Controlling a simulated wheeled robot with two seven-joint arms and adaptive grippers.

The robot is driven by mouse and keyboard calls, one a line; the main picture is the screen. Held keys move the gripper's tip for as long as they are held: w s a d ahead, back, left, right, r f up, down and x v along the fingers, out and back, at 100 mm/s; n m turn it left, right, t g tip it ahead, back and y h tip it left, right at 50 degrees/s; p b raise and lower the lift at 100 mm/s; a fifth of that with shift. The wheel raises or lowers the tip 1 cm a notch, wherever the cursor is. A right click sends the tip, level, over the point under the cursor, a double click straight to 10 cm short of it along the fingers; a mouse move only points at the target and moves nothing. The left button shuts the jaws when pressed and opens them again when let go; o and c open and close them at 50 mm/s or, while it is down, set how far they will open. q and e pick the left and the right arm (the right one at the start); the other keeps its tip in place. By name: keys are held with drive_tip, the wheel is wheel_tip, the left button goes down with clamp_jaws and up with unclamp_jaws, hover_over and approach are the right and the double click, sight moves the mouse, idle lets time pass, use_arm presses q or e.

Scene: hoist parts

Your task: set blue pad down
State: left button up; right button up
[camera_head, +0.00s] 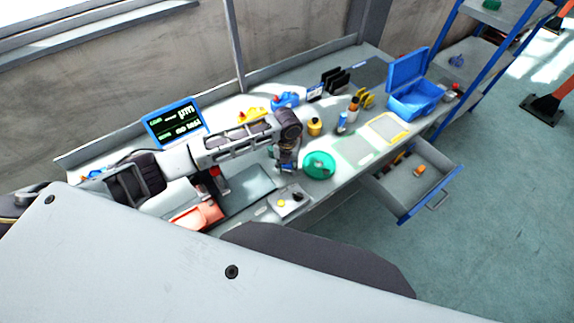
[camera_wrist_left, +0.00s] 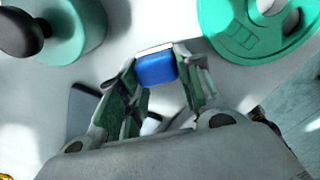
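My left gripper (camera_head: 287,168) is over the workbench, just left of a green disc (camera_head: 319,165). In the left wrist view, the blue pad (camera_wrist_left: 156,69) sits between the fingertips of my left gripper (camera_wrist_left: 157,72), with a finger against each side. The gripper looks shut on it. A pale strip runs along the pad's far edge. The bench surface shows beyond the pad, but I cannot tell whether the pad touches it. My right gripper is not in view.
The green disc also shows in the left wrist view (camera_wrist_left: 258,25), near a teal round part (camera_wrist_left: 75,35) with a dark knob. A grey switch box (camera_head: 289,201) stands at the front edge. A blue toolbox (camera_head: 415,100) and open drawer (camera_head: 410,178) are right. A screen (camera_head: 176,122) stands behind.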

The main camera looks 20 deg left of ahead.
use_arm(q)
drive_tip(key=o, duration=0.4)
drive_tip(key=shift+r, duration=0.15)
wheel_tip(320, 180, up, 12)
drive_tip(key=b, duration=0.1)
idle(0.7)
